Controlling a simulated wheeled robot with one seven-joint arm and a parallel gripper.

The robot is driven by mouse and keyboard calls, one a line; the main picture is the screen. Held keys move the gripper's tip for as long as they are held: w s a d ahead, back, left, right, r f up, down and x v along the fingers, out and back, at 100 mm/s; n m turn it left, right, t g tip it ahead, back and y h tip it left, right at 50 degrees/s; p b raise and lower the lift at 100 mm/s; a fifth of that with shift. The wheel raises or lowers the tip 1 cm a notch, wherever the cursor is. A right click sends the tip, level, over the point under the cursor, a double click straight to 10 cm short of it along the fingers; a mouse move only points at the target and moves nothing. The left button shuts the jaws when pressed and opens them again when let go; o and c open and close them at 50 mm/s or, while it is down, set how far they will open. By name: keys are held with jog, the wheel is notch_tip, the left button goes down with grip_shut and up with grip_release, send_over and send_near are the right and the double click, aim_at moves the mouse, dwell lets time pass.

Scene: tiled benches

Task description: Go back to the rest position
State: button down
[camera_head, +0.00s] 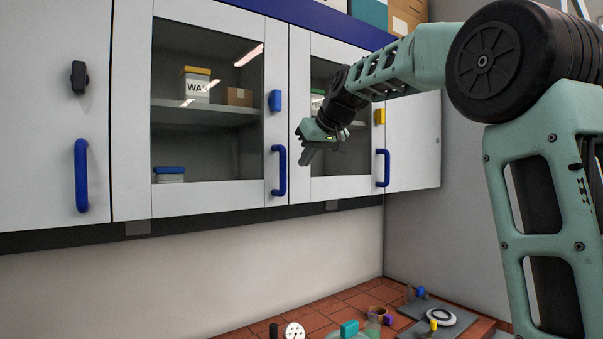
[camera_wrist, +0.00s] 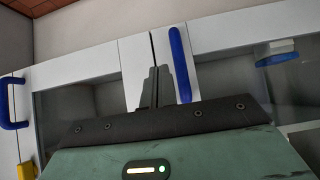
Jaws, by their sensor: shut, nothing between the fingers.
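My gripper (camera_head: 308,153) is shut and empty in the head view. It is raised in front of the white wall cabinets (camera_head: 132,150), near the blue handle (camera_head: 280,170) of a glass door. In the wrist view, its closed fingers (camera_wrist: 153,88) show dark against the cabinet front, just left of a blue door handle (camera_wrist: 180,64). I cannot tell how far the fingertips are from the cabinet. My arm reaches in from the right in the head view.
Behind the glass are a labelled box (camera_head: 197,88) and a cardboard box (camera_head: 238,97). The tiled bench (camera_head: 330,306) below holds a dial gauge (camera_head: 294,331), a teal item (camera_head: 349,328) and a grey plate (camera_head: 441,317). The wall between the bench and cabinets is bare.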

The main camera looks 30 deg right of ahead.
jog(key=b+v, duration=0.1)
jog(key=v, duration=0.4)
jog(key=s+a+f+n+g+y+b, duration=0.1)
jog(key=s+a+f+n+g+b, duration=0.3)
jog(key=a+f, duration=0.95)
jog(key=s+a+f+m+g+y, duration=0.15)
jog(key=s+a+f, duration=0.45)
jog(key=a+f, duration=0.7)
jog(key=s+a+f+n+g+h+b, duration=0.2)
jog(key=s+a+f+n+g+b, duration=0.1)
jog(key=s+f, duration=1.8)
jog(key=s+n+g, duration=0.1)
jog(key=s+n, duration=0.1)
jog(key=s, duration=0.1)
jog(key=shift+s+f, duration=0.2)
jog(key=shift+s, duration=0.2)
